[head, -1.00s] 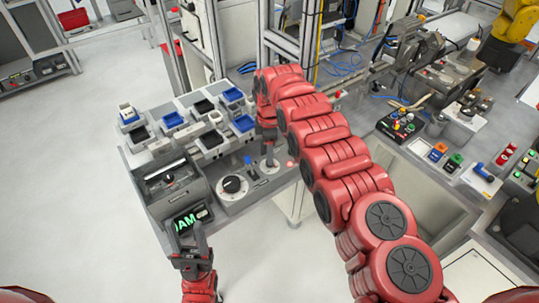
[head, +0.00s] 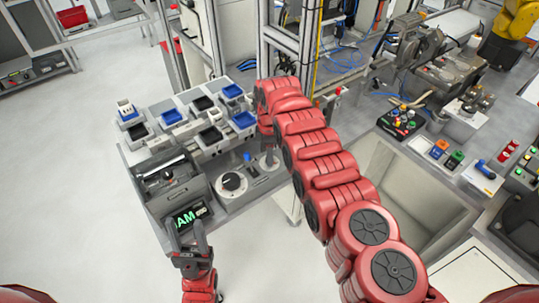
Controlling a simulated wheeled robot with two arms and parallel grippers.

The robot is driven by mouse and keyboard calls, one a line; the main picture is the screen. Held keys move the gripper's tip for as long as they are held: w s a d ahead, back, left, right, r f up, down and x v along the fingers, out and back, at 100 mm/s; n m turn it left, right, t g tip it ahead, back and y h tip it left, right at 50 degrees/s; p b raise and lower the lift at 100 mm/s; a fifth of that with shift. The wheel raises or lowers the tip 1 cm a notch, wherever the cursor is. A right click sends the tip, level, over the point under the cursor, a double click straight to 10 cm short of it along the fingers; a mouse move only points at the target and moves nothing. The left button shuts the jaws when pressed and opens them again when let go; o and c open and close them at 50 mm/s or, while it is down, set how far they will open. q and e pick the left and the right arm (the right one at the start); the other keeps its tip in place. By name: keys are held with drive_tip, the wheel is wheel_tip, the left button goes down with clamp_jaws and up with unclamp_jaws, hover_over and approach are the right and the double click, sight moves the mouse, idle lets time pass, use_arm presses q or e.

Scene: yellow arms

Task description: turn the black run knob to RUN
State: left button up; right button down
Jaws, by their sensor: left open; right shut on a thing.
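A grey control panel (head: 217,203) stands at the table's near left corner. My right gripper (head: 268,158) points down at the pale round plate (head: 270,165) on the panel's right side. It is shut on what seems to be the black run knob, which the fingers mostly hide; its pointer cannot be read. A larger black dial (head: 231,182) with a white rim sits left of it, apart from the gripper. My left gripper (head: 186,232) is open and empty, in front of a small display (head: 187,217) with green letters ending in AM.
A blue knob (head: 247,158) stands close to the left of my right gripper. Several trays with blue and black bins (head: 205,115) fill the table behind. A grey box (head: 170,185) stands left. An empty grey basin (head: 410,195) lies right of my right arm.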

drive_tip(key=shift+m, duration=0.3)
drive_tip(key=m+b, duration=0.1)
drive_tip(key=m, duration=0.2)
drive_tip(key=shift+m, duration=0.3)
drive_tip(key=m+b, duration=0.1)
drive_tip(key=m, duration=0.1)
drive_tip(key=shift+w+f+m, duration=0.1)
drive_tip(key=shift+m, duration=0.2)
drive_tip(key=m+b, duration=0.8)
drive_tip(key=m, duration=0.1)
drive_tip(key=shift+m+b, duration=0.65)
drive_tip(key=shift+m, duration=0.35)
drive_tip(key=shift+r, duration=0.2)
drive_tip(key=c, duration=0.6)
unclamp_jaws()
